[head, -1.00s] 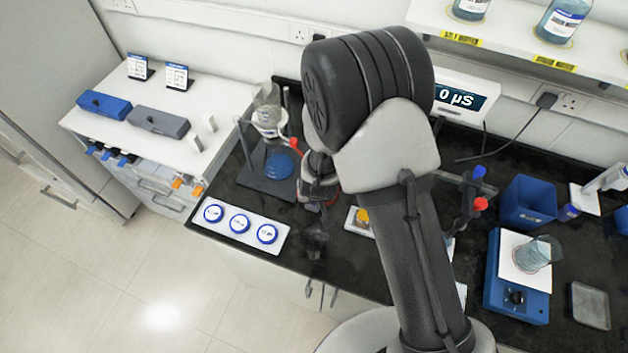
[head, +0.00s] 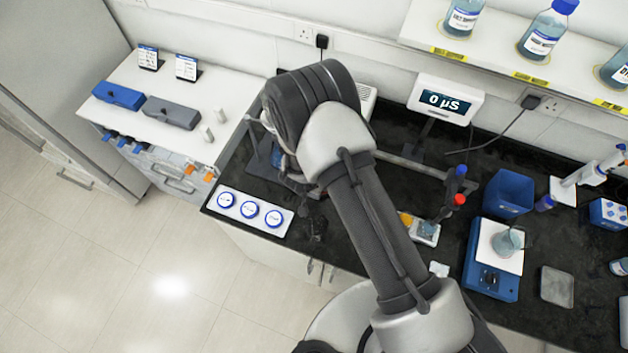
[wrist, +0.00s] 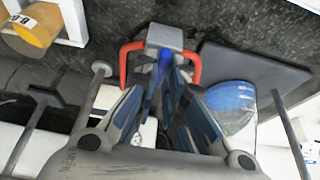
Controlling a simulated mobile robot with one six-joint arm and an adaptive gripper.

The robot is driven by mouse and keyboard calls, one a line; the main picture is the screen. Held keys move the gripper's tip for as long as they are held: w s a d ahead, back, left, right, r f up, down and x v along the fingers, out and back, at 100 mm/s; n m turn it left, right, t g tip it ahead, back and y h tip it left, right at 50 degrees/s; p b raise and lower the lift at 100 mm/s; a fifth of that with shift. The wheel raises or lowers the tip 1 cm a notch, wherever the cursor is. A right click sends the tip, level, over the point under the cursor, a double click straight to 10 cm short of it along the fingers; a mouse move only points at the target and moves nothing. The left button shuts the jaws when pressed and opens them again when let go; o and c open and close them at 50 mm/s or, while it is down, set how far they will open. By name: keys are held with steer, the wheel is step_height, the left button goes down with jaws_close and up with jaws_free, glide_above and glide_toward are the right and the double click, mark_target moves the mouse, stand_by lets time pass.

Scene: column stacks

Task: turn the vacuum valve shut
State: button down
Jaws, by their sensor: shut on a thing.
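The vacuum valve (wrist: 165,36) shows in the wrist view as a grey block with a red bent tube on each side and a blue handle (wrist: 164,62). My gripper (wrist: 164,78) has its two fingers closed in around the blue handle, just below the grey block. The fingers hide the handle's lower part, so its exact turn is hard to tell. In the head view my arm covers the valve and the fingertips.
A flask with blue contents (wrist: 232,100) stands close beside my right finger, near a dark stand plate (wrist: 255,72). A yellow-orange item (wrist: 38,26) sits in a white holder at upper left. In the head view, a white tray with blue-rimmed discs (head: 272,232) lies near the counter's front edge.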

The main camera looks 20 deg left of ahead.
stand_by(0.4)
steer(key=c, duration=1.7)
jaws_free()
steer(key=v, duration=1.2)
steer(key=shift+r, duration=0.1)
steer(key=shift+w, duration=0.1)
